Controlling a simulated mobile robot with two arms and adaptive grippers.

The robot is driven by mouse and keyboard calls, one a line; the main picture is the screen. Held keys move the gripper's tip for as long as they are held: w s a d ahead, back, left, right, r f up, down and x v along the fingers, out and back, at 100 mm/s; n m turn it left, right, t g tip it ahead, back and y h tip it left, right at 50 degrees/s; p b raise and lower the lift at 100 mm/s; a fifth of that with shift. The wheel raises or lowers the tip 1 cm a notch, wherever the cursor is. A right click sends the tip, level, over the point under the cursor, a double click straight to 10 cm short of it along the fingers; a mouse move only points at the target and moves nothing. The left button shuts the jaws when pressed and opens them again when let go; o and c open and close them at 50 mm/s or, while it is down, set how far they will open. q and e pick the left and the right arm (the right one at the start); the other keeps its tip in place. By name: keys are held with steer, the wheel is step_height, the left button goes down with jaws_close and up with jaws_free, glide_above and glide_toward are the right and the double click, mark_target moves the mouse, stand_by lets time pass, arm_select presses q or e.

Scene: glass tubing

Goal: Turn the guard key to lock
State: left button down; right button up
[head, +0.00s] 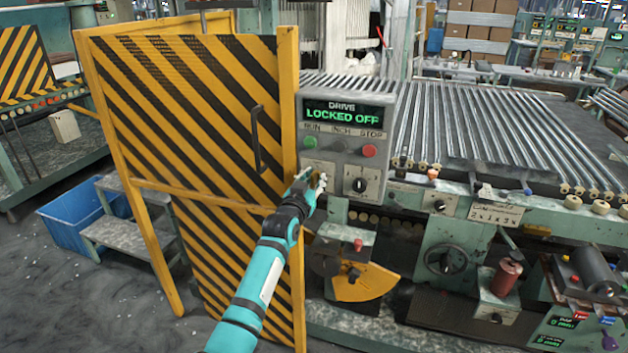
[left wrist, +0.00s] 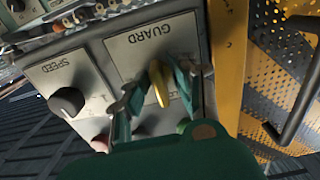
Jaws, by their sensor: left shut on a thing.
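The control box (head: 345,125) stands beside the striped guard door, and its display (head: 343,115) reads "DRIVE LOCKED OFF" in green. My left gripper (head: 318,183) is at the lower left of the box face, over the guard plate. In the left wrist view, the plate (left wrist: 143,50) reads "GUARD", and a brass-yellow guard key (left wrist: 159,88) stands out from it. My left gripper (left wrist: 157,92) is shut on the key, one finger on each side. The key's slot and part of the plate's lettering are hidden by the fingers. My right gripper is not in view.
The yellow-and-black guard door (head: 200,120) with a dark handle (head: 256,140) stands close left of my arm. A black speed knob (left wrist: 68,101) is beside the guard plate. The roller bed (head: 480,125) extends right. Green and red buttons (head: 370,151) sit above.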

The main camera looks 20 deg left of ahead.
arm_select(q)
steer(key=c, duration=1.4)
jaws_free()
steer(key=s, duration=1.2)
steer(key=shift+a, duration=0.25)
steer(key=shift+f, duration=0.1)
steer(key=s+d+f+g, duration=0.1)
steer(key=s+f+g, duration=0.35)
steer(key=f, duration=1.05)
steer(key=s+f+m+g, duration=0.1)
steer(key=s+f+g, duration=0.1)
steer(key=s+f, duration=0.95)
steer(key=s+d+f+g, duration=0.1)
steer(key=s+f+g, duration=0.2)
steer(key=f, duration=1.5)
steer(key=s+f+g, duration=0.2)
steer(key=s+f, duration=0.4)
steer(key=s, duration=0.7)
steer(key=s+a+f+g, duration=0.1)
steer(key=s+f+g, duration=0.2)
steer(key=s, duration=1.1)
steer(key=s+a+f+m+g, duration=0.1)
steer(key=s+f+g, duration=0.1)
steer(key=s+f, duration=0.8)
steer(key=s, duration=0.3)
steer(key=shift+s+a+y, duration=0.2)
steer(key=shift+a+y, duration=0.05)
steer(key=shift+y, duration=0.05)
